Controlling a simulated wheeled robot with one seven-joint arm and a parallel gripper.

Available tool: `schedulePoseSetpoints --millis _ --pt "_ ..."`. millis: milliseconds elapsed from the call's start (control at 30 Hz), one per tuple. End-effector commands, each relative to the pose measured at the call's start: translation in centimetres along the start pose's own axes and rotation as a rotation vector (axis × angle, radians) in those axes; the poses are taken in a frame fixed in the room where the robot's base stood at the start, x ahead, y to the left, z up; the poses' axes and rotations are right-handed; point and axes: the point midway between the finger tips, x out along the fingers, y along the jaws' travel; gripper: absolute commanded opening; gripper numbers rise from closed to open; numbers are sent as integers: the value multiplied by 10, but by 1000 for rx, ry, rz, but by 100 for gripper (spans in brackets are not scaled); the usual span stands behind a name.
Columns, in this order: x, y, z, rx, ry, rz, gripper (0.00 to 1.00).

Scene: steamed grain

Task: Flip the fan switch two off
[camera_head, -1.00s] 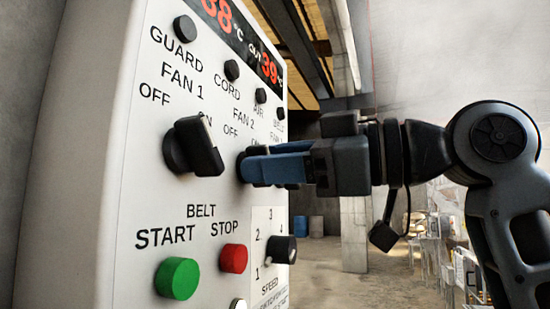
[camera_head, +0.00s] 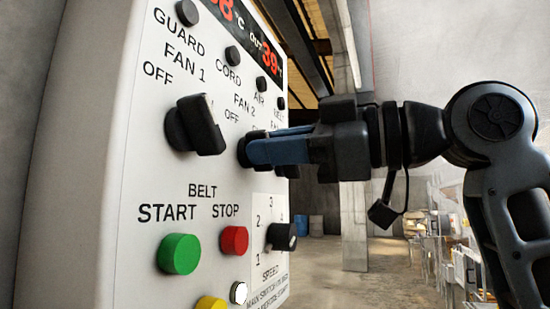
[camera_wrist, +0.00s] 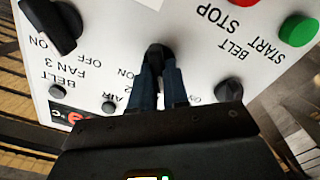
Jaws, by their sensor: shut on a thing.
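The white control panel (camera_head: 100,200) stands at the left in the head view. The black fan 2 switch (camera_head: 242,151) sits below the FAN 2 label, largely hidden by my gripper (camera_head: 252,151). My gripper's blue fingers are shut on this switch, reaching in from the right. In the wrist view the fingers of my gripper (camera_wrist: 157,66) hold the black switch (camera_wrist: 156,52) from both sides. The fan 2 ON lettering is partly covered in the head view, and I cannot tell the switch's exact position.
The fan 1 switch (camera_head: 196,125) is close to the left of the fingers. Below are the green START button (camera_head: 179,254), red STOP button (camera_head: 234,240) and speed knob (camera_head: 281,237). The fan 3 switch (camera_wrist: 50,25) shows in the wrist view.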

Motion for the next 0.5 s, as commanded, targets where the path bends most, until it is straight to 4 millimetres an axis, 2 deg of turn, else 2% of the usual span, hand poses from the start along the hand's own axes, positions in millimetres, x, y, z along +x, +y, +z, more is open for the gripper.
schedulePoseSetpoints --millis 167,433,467,500 --pt "0 -2 1 -90 1 0 0" --pt "0 -1 0 -96 1 -1 0" --pt "0 -1 0 -96 1 -1 16" --pt "0 -1 0 -96 0 -1 20"
